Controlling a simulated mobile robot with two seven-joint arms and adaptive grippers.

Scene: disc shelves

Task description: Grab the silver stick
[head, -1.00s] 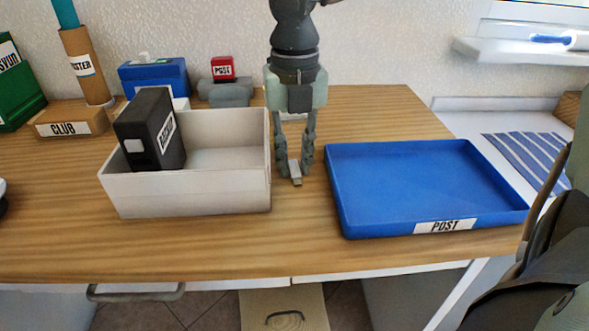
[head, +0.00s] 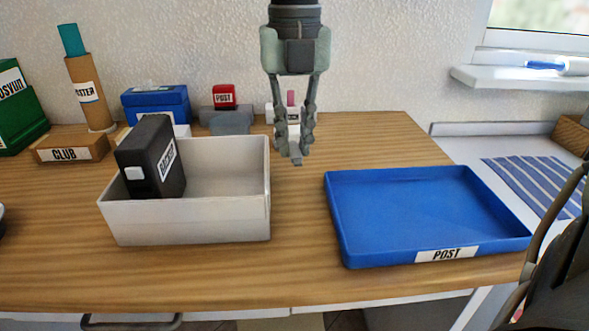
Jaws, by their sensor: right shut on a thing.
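My right gripper (head: 294,150) hangs fingers-down in the middle of the head view, between the white-grey box and the blue tray. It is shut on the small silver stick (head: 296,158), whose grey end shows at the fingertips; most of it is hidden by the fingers. The fingertips appear raised above the wooden table.
A white-grey box (head: 190,222) holds a black binder (head: 140,165). A blue tray labelled POST (head: 420,210) is empty. Behind stand a blue box (head: 155,108), a red POST block (head: 224,96) and a pink-topped white object (head: 291,97), partly hidden by my fingers.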

